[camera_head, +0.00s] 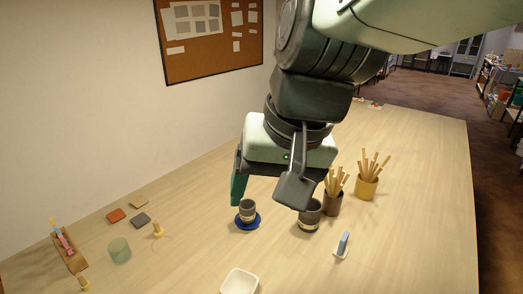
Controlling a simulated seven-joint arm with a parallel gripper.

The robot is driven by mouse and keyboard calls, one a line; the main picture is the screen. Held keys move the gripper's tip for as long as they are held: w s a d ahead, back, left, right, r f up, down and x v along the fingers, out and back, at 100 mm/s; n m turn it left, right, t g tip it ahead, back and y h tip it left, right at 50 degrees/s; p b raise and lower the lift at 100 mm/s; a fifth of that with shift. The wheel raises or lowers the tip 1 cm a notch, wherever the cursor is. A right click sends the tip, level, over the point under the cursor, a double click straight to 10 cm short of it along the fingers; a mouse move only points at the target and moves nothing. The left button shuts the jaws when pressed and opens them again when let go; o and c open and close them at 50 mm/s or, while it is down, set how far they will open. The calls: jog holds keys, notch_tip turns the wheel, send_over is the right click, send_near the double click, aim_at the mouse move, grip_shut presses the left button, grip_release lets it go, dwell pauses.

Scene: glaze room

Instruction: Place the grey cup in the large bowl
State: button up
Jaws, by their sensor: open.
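Two pots of wooden sticks, brown (333,204) and yellow (367,188), stand to the right. A blue block (343,243) rests on a small white dish. At left are a pale green cylinder (120,251), flat tiles and a wooden rack (69,252). The table's right side is clear.

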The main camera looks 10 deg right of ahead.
jog(key=s+d+r+n+t+h, duration=0.1)
jog(key=s+d+r+t+h, duration=0.1)
jog(key=s+d, duration=0.2)
jog(key=shift+s+d+r, duration=0.15)
jog(key=shift+s+d, duration=0.1)
jog(key=shift+d, duration=0.55)
